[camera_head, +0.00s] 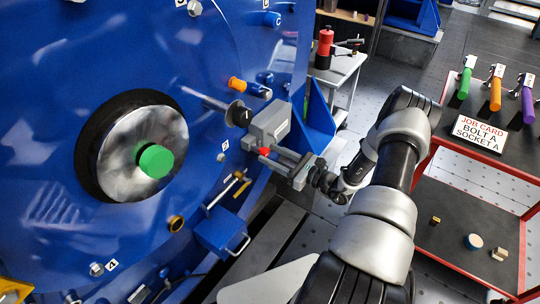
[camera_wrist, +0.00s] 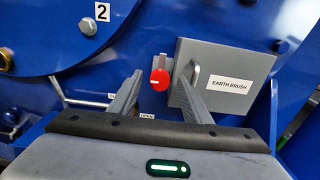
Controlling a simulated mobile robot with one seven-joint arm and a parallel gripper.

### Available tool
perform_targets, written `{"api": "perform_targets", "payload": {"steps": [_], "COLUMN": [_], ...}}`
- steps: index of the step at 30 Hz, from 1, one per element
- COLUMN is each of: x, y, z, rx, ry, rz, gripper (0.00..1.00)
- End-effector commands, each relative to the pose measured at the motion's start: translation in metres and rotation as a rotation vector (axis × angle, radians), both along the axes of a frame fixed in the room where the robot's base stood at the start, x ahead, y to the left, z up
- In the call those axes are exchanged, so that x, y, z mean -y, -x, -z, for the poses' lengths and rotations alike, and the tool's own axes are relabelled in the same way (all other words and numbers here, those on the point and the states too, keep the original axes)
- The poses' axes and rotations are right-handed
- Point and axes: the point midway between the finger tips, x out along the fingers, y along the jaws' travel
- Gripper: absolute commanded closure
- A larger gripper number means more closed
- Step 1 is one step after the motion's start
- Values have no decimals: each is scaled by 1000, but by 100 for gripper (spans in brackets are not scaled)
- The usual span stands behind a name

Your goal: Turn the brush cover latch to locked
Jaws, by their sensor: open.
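The brush cover latch is a round red knob (camera_wrist: 160,79) with a pale mark on its face and a short bar above it. It sits at the left edge of a grey box labelled EARTH BRUSH (camera_wrist: 232,100), which has a curved handle. In the wrist view my gripper (camera_wrist: 162,88) is open, with one finger on each side of the knob. I cannot tell whether the fingers touch it. A small label below, partly hidden by my gripper, seems to read OPEN. In the head view the red knob (camera_head: 264,151) shows at my gripper's fingertips, below the grey box (camera_head: 270,122).
The blue motor housing (camera_head: 235,60) fills the left, with a green-capped shaft (camera_head: 156,160). An orange-ended part (camera_head: 237,84) sticks out above the box. A red-framed cart (camera_head: 425,155) with coloured-handled tools stands at right.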

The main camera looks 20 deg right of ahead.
Motion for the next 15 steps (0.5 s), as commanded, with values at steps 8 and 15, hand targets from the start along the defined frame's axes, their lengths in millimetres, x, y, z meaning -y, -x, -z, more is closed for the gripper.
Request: {"api": "perform_targets", "payload": {"steps": [8,15], "x": [-7,-7], "y": [-10,-10], "z": [-1,0], "rx": [0,0], "ry": [-1,-1], "rz": [0,0], "gripper": [56,68]}}
